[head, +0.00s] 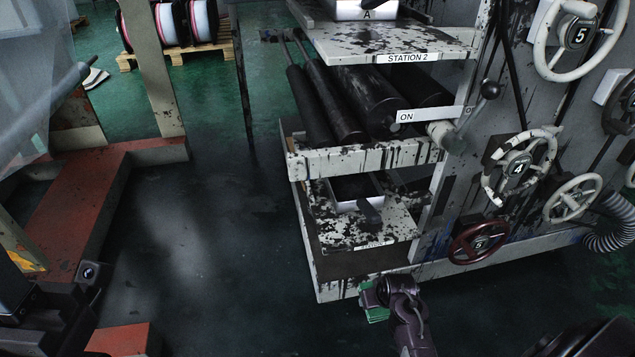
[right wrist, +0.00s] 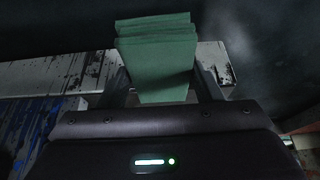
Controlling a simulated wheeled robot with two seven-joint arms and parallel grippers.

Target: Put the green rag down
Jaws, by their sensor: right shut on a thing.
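The green rag (head: 376,314) is a folded stack of cloth at the lower middle of the head view. My right gripper (head: 380,294) is shut on it, in front of the machine's low front beam. In the right wrist view the folded rag (right wrist: 155,60) stands between the two fingers, its layered edge pointing away from the gripper. I cannot tell from these frames whether the rag touches anything beneath it. My left arm's dark end (head: 75,290) shows at the lower left of the head view; its fingers cannot be made out.
The paint-chipped machine (head: 365,162) has shelves, rollers and a lower tray (head: 345,232). Handwheels, including a red one (head: 478,243), stick out at right. A red-topped step (head: 75,205) stands at left. The dark floor (head: 215,250) between is clear.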

